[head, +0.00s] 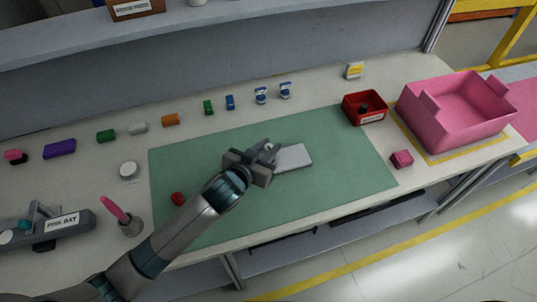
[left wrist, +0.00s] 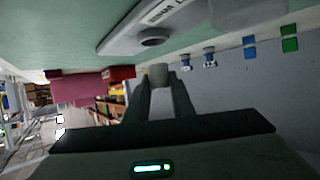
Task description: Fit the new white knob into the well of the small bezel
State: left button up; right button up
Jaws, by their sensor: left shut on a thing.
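A light grey bezel plate (head: 295,157) lies on the green mat, just right of my left gripper. In the left wrist view the plate (left wrist: 125,38) carries a label and a round dark well (left wrist: 153,38). My left gripper (head: 269,149) is shut on a small whitish knob (head: 268,146). The knob also shows between the fingertips in the left wrist view (left wrist: 159,75). It is held apart from the plate, near the well in that picture. Part of the plate's left side is hidden by the gripper in the head view. My right gripper is not in view.
A red knob (head: 177,198) lies on the green mat (head: 340,185). A red bin (head: 363,108) with a dark piece inside and a pink crate (head: 460,112) stand at right. Several small coloured blocks line the back.

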pick_arm(q)
jog(key=shift+f, duration=0.1)
notch_tip(320, 180, down, 3)
jog(key=shift+f+p, duration=0.2)
jog(key=shift+p, duration=0.45)
jog(key=shift+f, duration=0.2)
jog(key=shift+f, duration=0.2)
jog(key=o, duration=1)
